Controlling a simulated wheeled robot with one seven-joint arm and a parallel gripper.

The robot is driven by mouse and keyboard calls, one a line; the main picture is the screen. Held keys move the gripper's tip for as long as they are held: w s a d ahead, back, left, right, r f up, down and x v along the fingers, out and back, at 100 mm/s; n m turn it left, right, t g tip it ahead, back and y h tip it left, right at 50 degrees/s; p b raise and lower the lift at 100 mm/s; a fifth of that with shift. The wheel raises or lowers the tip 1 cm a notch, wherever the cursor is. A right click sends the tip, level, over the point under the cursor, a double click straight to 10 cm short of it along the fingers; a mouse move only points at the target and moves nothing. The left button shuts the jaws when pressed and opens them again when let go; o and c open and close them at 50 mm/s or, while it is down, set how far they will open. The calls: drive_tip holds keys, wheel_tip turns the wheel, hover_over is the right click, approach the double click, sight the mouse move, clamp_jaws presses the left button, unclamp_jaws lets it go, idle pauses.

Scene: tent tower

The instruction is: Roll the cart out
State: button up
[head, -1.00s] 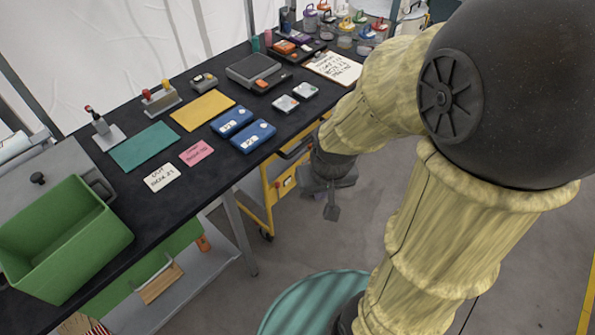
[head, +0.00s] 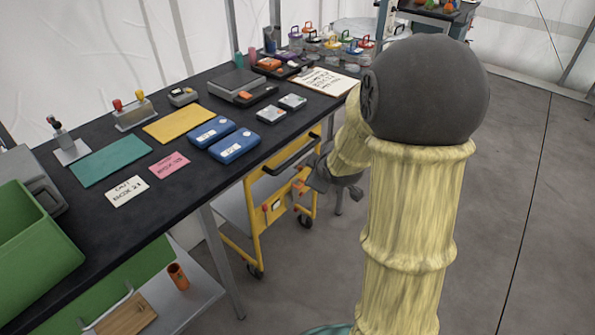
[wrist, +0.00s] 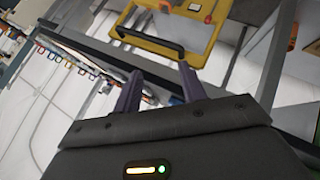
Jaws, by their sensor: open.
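The yellow cart (head: 256,226) stands partly under the black-topped bench, with its yellow end frame facing the aisle. Its black handle (head: 292,154) runs along the top of that frame, just below the bench edge. In the wrist view the handle (wrist: 147,42) lies beyond the fingertips, on the yellow panel (wrist: 180,32). My gripper (wrist: 161,70) is open, with two dark purple fingers apart and nothing between them. A gap shows between the fingers and the handle. In the head view my forearm hides part of the wrist, and the fingertips are hard to make out beside the cart's right side.
The bench (head: 185,180) holds blue boxes, cards, a clipboard (head: 328,82) and a green bin (head: 35,250). A bench leg (head: 222,265) stands left of the cart. The grey floor (head: 500,200) to the right is open. A teal round object shows at the bottom edge.

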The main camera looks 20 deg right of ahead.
drive_tip(key=w+d+f+n+t+b, duration=0.3)
drive_tip(key=w+f+n+b, duration=0.25)
drive_tip(key=f+b, duration=0.25)
drive_tip(key=n+t+y+b, duration=0.3)
drive_tip(key=n+b, duration=0.3)
drive_tip(key=b, duration=0.3)
approach(297, 156)
drive_tip(key=x, duration=0.3)
drive_tip(key=b+x, duration=0.1)
drive_tip(key=x, duration=0.3)
drive_tip(key=b+x, duration=0.1)
drive_tip(key=x, duration=0.3)
drive_tip(key=shift+d+f, duration=0.4)
clamp_jaws()
